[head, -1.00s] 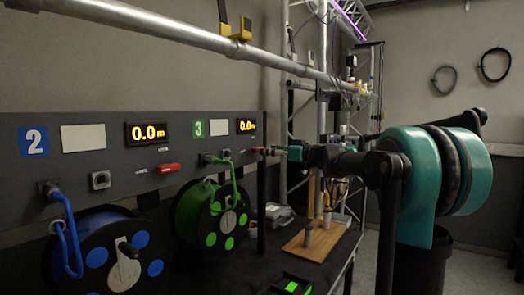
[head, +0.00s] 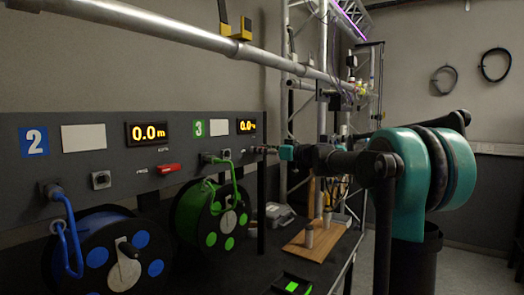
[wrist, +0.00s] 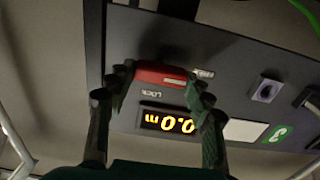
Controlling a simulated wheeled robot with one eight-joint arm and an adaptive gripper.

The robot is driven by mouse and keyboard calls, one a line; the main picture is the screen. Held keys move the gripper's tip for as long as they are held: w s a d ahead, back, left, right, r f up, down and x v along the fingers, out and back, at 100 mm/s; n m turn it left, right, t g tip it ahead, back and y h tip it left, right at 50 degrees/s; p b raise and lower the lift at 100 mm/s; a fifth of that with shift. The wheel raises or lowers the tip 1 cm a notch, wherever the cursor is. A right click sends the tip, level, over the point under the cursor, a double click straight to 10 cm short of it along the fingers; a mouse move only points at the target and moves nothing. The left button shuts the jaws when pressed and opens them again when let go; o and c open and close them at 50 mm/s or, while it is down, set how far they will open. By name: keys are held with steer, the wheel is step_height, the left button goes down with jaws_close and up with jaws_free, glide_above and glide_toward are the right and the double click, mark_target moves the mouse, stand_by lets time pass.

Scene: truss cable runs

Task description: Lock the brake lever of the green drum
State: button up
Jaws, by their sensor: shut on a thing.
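The green drum (head: 212,212) sits under the panel, its green cable plugged in beside the green number 3. In the wrist view, which is upside down, its red brake lever (wrist: 160,77) lies flat along the panel, with the LOCK label on one long side and another small label at one end. My gripper (wrist: 160,84) has a finger at each end of the red lever and is shut on it. In the head view my gripper (head: 272,150) is at the right end of the panel and hides most of that lever.
The blue drum (head: 112,250) with its own red lever (head: 169,168) is to the left. The display (wrist: 168,122) reads 0.0 m. A wooden board (head: 312,240) lies on the bench. A metal truss (head: 327,110) stands behind my arm.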

steer(key=shift+m, duration=0.4)
steer(key=shift+c, duration=0.2)
steer(key=m, duration=1.6)
steer(key=shift+w+d+m, duration=0.25)
steer(key=shift+w+m, duration=0.15)
steer(key=shift+m, duration=0.3)
steer(key=o, duration=1.1)
steer(key=shift+o, duration=0.2)
